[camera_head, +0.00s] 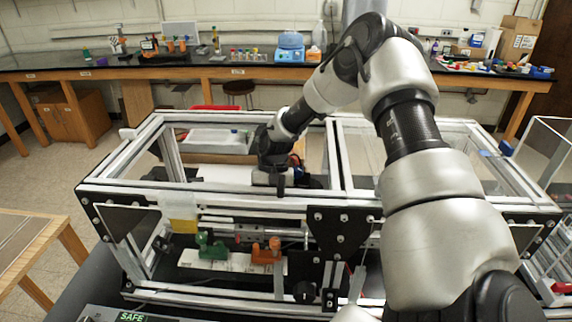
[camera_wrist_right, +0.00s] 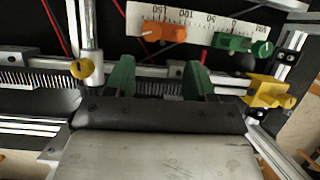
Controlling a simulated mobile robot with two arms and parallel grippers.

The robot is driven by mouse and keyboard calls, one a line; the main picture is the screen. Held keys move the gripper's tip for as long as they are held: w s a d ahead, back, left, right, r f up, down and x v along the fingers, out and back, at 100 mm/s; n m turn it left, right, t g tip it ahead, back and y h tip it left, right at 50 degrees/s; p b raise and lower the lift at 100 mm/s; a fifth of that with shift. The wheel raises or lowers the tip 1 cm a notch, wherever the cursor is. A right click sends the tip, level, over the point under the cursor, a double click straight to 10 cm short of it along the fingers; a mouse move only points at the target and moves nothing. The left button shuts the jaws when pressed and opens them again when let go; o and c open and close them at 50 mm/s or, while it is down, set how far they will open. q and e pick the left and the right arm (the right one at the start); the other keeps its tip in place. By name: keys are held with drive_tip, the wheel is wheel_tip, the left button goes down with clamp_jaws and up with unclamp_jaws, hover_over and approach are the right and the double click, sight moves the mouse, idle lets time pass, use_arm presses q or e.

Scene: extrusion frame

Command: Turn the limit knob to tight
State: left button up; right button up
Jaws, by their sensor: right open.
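My right gripper (camera_wrist_right: 158,80) is open, with two green fingertips apart and nothing between them. In the head view its arm reaches over the extrusion frame (camera_head: 320,205), and the dark hand (camera_head: 278,178) is at the frame's front top rail. An orange clamp (camera_wrist_right: 164,32) and a green clamp (camera_wrist_right: 232,42) with small knobs sit along a white millimetre scale (camera_wrist_right: 196,22), beyond the fingers. The head view also shows the orange clamp (camera_head: 266,250) and the green clamp (camera_head: 210,246). A black knob (camera_head: 303,291) is low on the frame front. I cannot tell which knob is the limit knob.
A yellow knob (camera_wrist_right: 82,68) on a metal post is left of the fingers. A yellow block (camera_wrist_right: 268,92) is on the right. A toothed rack (camera_wrist_right: 35,78) runs across behind the fingers. A green SAFE display (camera_head: 131,317) is at bottom left.

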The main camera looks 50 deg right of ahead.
drive_tip(key=shift+g, duration=0.4)
drive_tip(key=x, duration=0.6)
drive_tip(key=shift+s+f+p, duration=0.2)
drive_tip(key=shift+s+p, duration=0.2)
drive_tip(key=shift+s, duration=0.05)
drive_tip(key=shift+s+a+f, duration=0.1)
drive_tip(key=shift+s+f, duration=0.15)
drive_tip(key=shift+f, duration=0.3)
use_arm(q)
drive_tip(key=shift+w+a+r, duration=0.15)
drive_tip(key=shift+a+r, duration=0.1)
drive_tip(key=shift+r, duration=0.35)
drive_tip(key=shift+d, duration=0.1)
